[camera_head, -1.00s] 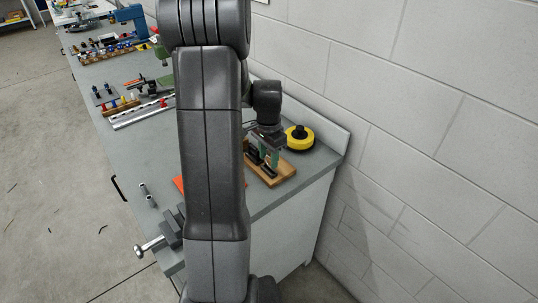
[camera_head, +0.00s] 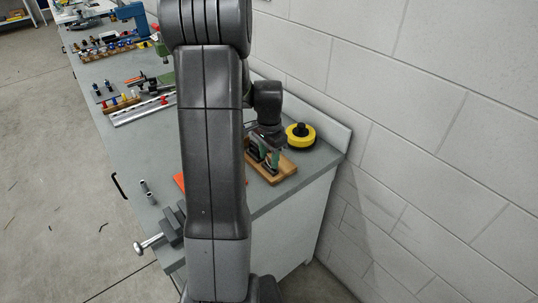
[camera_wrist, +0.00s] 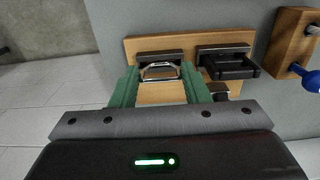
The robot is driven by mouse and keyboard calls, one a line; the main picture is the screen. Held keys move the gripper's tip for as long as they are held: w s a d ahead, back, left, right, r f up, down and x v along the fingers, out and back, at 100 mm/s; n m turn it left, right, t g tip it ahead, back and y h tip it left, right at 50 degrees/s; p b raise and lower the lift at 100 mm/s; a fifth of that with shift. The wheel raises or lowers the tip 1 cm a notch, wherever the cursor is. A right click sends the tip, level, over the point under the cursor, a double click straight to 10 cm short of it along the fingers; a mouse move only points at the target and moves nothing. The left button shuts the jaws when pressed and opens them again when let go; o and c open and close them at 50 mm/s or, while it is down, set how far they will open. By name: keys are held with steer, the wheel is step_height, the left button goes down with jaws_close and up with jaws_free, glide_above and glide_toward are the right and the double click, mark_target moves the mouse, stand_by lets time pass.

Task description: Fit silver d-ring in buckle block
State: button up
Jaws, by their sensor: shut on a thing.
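The silver d-ring (camera_wrist: 159,71) shows in the wrist view between the green fingertips of my gripper (camera_wrist: 160,78), which is shut on it. The ring is up against the front of a black buckle block (camera_wrist: 146,57) on a wooden board (camera_wrist: 140,45). I cannot tell how far it sits inside the block. A second black block (camera_wrist: 224,50) stands to the right with a black ring in it. In the head view, my gripper (camera_head: 264,152) is low over the wooden board (camera_head: 284,170), and the ring cannot be made out.
A yellow and black round object (camera_head: 300,136) stands behind the board near the wall. A vise (camera_head: 170,233) is at the bench's front edge. In the wrist view, another wooden block (camera_wrist: 291,43) with a blue-handled thing is at the right.

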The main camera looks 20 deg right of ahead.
steer(key=shift+f+b, duration=0.3)
steer(key=shift+f, duration=0.25)
steer(key=o, duration=1)
step_height(320, 180, up, 14)
steer(key=shift+f, duration=0.1)
step_height(320, 180, down, 14)
steer(key=shift+r, duration=0.25)
steer(key=shift+r+p, duration=0.3)
steer(key=shift+f, duration=0.1)
